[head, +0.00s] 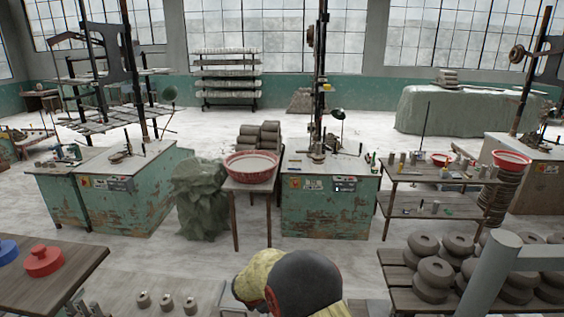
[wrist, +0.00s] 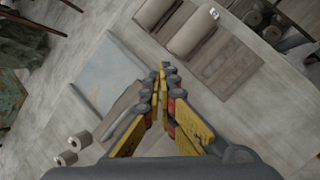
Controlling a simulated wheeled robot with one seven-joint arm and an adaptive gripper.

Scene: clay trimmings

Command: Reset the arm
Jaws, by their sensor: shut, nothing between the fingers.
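My gripper (wrist: 160,85) shows in the wrist view, with yellow and dark grey fingers. The fingertips meet and hold nothing. In the head view a yellow and dark grey part of my arm shows at the bottom centre; the fingertips cannot be made out there.
A basin (head: 251,165) rests on a small table. Green cabinets (head: 330,205) stand behind. A wooden table with red and blue lidded pots (head: 44,261) is at left. A rack of grey clay pieces (head: 432,276) is at right.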

